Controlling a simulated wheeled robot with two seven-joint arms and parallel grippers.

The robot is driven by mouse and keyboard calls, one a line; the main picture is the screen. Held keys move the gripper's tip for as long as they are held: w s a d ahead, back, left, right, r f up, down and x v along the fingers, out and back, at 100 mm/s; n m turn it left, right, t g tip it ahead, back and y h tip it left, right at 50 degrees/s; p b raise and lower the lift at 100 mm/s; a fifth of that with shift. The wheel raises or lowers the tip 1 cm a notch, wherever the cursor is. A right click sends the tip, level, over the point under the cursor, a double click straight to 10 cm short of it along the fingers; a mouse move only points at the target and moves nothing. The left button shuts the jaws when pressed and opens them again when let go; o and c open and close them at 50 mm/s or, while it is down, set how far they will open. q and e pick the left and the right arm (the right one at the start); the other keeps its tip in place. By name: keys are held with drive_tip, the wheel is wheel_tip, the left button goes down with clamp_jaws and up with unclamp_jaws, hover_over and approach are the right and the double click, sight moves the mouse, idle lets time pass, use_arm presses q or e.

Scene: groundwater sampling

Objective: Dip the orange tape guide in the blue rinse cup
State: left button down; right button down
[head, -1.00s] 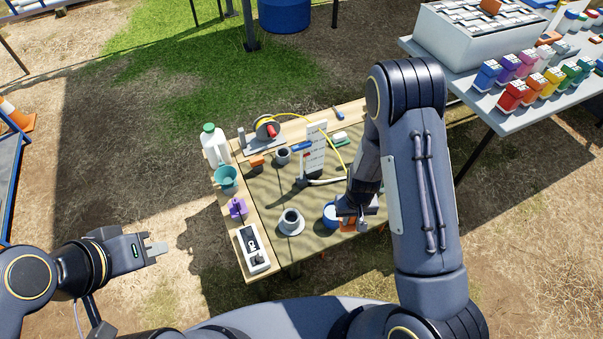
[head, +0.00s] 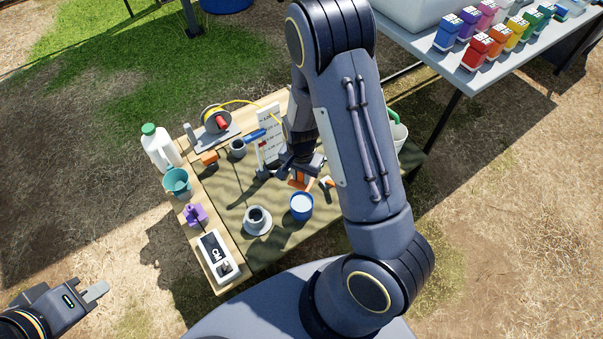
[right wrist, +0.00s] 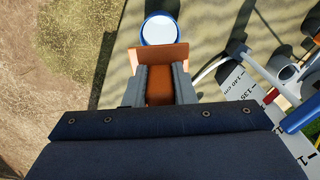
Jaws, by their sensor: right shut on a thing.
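The orange tape guide (head: 299,181) is held between the fingers of my right gripper (head: 302,166). In the right wrist view the guide (right wrist: 160,84) shows as an orange block with a wider plate at its end. The blue rinse cup (head: 301,206) stands on the table, with a pale round inside. The guide is just beyond the cup in the head view, and the cup (right wrist: 160,28) shows past the guide's plate in the right wrist view. Their height difference is unclear. My left gripper (head: 96,291) is off the table at lower left; its finger gap is unclear.
A grey cup on a saucer (head: 258,219) stands left of the blue cup. A white scale board (head: 270,135) and tape reel (head: 216,121) are behind. A teal cup (head: 176,181), purple item (head: 195,214) and white meter (head: 217,257) line the left edge.

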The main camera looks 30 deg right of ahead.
drive_tip(key=shift+s+a, duration=0.15)
drive_tip(key=shift+a, duration=0.05)
wheel_tip(320, 180, down, 6)
drive_tip(key=b, duration=0.5)
drive_tip(key=shift+f, duration=0.1)
idle(0.3)
wheel_tip(320, 180, down, 6)
drive_tip(key=b, duration=0.5)
drive_tip(key=shift+f, duration=0.2)
idle(0.8)
drive_tip(key=shift+r, duration=0.1)
